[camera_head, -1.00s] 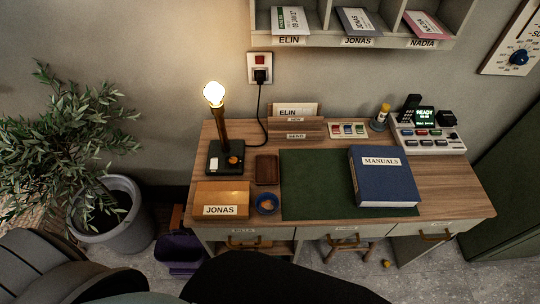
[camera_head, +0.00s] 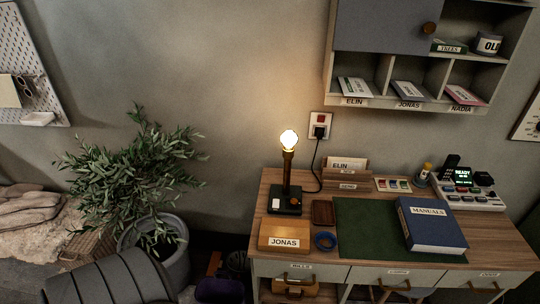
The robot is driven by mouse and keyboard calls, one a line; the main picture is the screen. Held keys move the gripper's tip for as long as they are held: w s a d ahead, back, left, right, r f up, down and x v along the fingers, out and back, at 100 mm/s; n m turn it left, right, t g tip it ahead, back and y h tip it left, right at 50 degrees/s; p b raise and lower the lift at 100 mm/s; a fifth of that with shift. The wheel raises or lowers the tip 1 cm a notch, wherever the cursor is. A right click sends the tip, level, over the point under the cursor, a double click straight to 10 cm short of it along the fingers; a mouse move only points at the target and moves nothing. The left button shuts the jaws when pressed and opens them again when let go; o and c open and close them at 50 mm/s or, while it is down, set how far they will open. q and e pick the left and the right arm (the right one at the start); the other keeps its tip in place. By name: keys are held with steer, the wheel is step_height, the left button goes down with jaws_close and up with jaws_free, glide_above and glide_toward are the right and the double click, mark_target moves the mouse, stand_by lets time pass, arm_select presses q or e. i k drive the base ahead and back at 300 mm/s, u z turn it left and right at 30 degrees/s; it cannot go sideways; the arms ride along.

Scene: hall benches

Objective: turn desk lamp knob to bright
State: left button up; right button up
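The desk lamp (camera_head: 287,170) stands upright at the back left of the wooden desk, with its bare bulb (camera_head: 288,139) glowing warm. Its dark square base (camera_head: 281,204) carries an orange-brown knob (camera_head: 295,202) on the right and a white switch or plate (camera_head: 276,204) on the left. I cannot read the knob's setting at this size. The lamp's cord runs to a wall socket (camera_head: 320,125). Neither of my grippers shows in the head view.
A wooden box labelled JONAS (camera_head: 284,235) stands in front of the lamp base, with a brown tray (camera_head: 322,212) and blue ring-shaped dish (camera_head: 325,241) beside it. A blue MANUALS binder (camera_head: 431,224) lies on the green mat (camera_head: 366,230). A potted plant (camera_head: 160,240) stands left of the desk.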

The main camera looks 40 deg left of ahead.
mark_target(294, 202)
steer(key=z, duration=0.2)
steer(key=k, duration=0.2)
steer(key=u, duration=1.05)
